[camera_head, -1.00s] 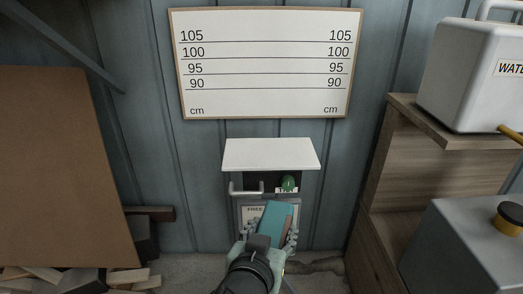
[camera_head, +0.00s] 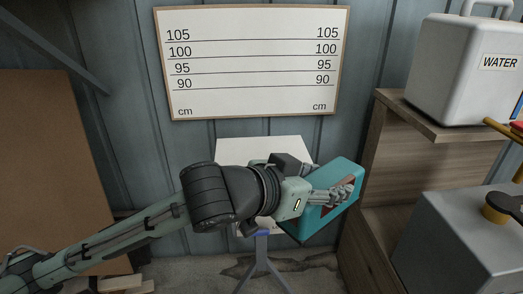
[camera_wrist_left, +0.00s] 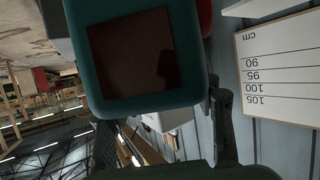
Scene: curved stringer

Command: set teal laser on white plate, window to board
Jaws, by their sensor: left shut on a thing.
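My left gripper (camera_head: 336,196) is shut on the teal laser (camera_head: 318,228), a boxy tool held tilted in front of the wall, right of the stand. In the left wrist view the laser (camera_wrist_left: 190,40) shows a dark reddish-brown square panel facing the camera; I cannot tell if this is its window. The white plate (camera_head: 270,150) tops a grey stand, and my wrist covers its front part. The laser is apart from the visible part of the plate. The board (camera_head: 258,60) with centimetre lines hangs above and behind the plate; it shows upside down in the left wrist view (camera_wrist_left: 280,75).
Wooden shelves (camera_head: 375,170) stand close on the right, with a white water container (camera_head: 455,70) on top. A grey box (camera_head: 450,250) with a yellow and black knob is at lower right. A brown panel (camera_head: 50,160) leans at left.

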